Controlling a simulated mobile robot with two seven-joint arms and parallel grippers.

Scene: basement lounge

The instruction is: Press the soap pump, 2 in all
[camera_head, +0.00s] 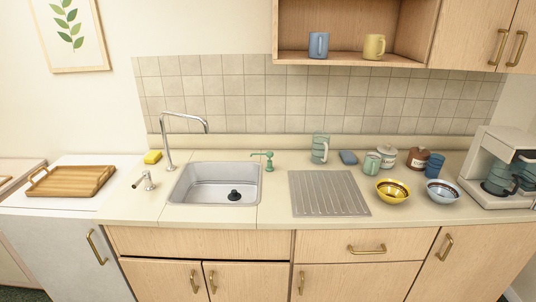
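A green pump-like fixture with a side spout (263,160) stands upright on the counter at the back right corner of the sink; it looks like the soap pump. A short chrome fixture (147,182) stands on the counter left of the sink; I cannot tell whether it is a tap lever or another dispenser. The sink (183,188) is a metal basin with a dark plug (234,195) in it. Neither of my grippers is in view, and nothing touches the pump.
A tall chrome faucet (167,140) rises behind the sink, near a yellow sponge (152,157). A ridged drainboard (330,194), a green pitcher (320,148), bowls (393,191), jars and a coffee maker (497,165) are to the right. A wooden tray (70,182) lies left.

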